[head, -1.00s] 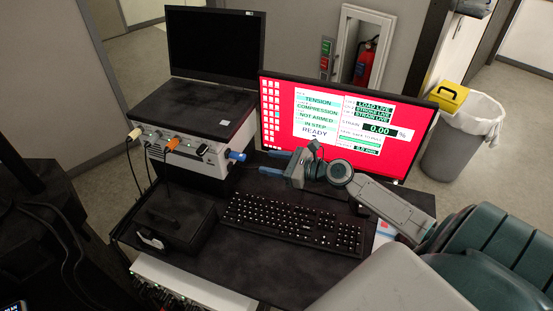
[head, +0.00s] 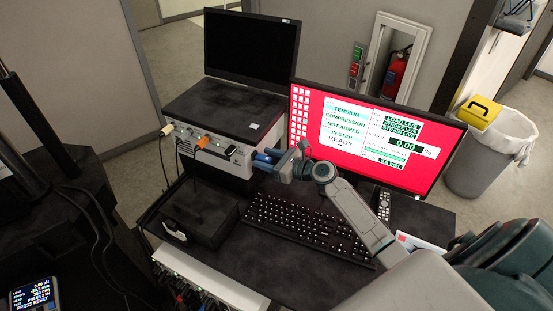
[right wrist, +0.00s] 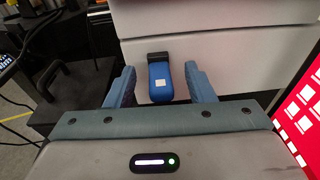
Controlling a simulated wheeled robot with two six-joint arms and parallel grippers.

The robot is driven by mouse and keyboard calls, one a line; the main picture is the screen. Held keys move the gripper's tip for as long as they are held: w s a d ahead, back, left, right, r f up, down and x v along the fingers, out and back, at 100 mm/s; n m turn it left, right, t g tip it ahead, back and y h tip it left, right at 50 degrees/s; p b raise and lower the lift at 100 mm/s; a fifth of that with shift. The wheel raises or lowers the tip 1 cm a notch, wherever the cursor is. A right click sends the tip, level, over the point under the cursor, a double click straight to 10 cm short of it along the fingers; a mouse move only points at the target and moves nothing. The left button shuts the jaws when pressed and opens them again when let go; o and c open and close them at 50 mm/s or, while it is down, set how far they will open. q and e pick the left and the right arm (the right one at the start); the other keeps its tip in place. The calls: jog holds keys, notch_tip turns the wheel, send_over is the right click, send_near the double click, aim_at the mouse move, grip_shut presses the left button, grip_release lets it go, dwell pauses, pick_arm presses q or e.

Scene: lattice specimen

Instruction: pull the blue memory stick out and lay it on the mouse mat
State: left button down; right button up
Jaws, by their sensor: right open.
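The blue memory stick (right wrist: 160,82) sticks out of the pale front of a boxy instrument in the right wrist view. It has a black end at the instrument's face and a small white label. My right gripper (right wrist: 162,92) is open, with one blue finger on each side of the stick and visible gaps between. In the head view my right gripper (head: 261,158) is at the right end of the instrument's front, where the stick is hard to tell from the blue fingers. I cannot make out the mouse mat. My left gripper is out of view.
The instrument (head: 215,150) carries a dark screen (head: 250,48) and has several cables plugged in front. A keyboard (head: 305,228) and a black box (head: 198,215) lie before it. A red-screened monitor (head: 360,135) stands close behind my right arm. A remote (head: 384,206) lies beside the keyboard.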

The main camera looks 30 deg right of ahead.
jog(key=shift+w, duration=0.1)
jog(key=shift+c, duration=0.2)
jog(key=c, duration=1)
